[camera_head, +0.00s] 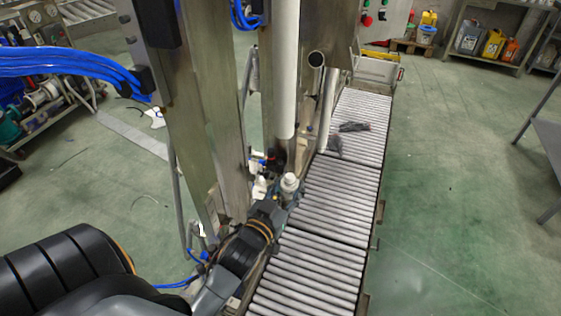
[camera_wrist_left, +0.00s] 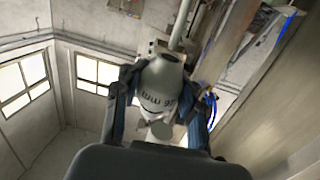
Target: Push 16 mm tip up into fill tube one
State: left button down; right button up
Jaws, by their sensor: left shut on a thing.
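The 16 mm tip (camera_wrist_left: 161,84) is a pale grey tapered piece with its size marking upside down in the left wrist view. It also shows as a white piece (camera_head: 290,184) in the head view. My left gripper (camera_wrist_left: 163,100) is shut on it, one dark finger on each side. In the head view my left gripper (camera_head: 284,196) is beside the steel column, at the conveyor's left edge. A pale tube (camera_wrist_left: 184,20) rises above the tip in the wrist view. I cannot tell whether they touch, or which fill tube it is. My right gripper is not in view.
A white bottle-like piece (camera_head: 260,188) is left of the tip. Dark items (camera_head: 354,127) lie on the roller conveyor (camera_head: 320,235). Open floor is at right.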

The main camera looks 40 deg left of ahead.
pick_arm(q)
jog(key=w+a+r+n+y+p, duration=0.1)
jog(key=w+a+r+p, duration=0.3)
jog(key=r+p, duration=0.2)
jog(key=shift+a+r, duration=0.25)
jog(key=shift+r, duration=0.1)
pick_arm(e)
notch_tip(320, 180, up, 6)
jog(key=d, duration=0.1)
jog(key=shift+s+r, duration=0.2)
pick_arm(q)
jog(key=shift+w, duration=0.1)
jog(key=shift+p, duration=0.4)
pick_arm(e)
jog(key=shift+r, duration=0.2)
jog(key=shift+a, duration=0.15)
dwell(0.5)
pick_arm(q)
jog(key=shift+p, duration=0.4)
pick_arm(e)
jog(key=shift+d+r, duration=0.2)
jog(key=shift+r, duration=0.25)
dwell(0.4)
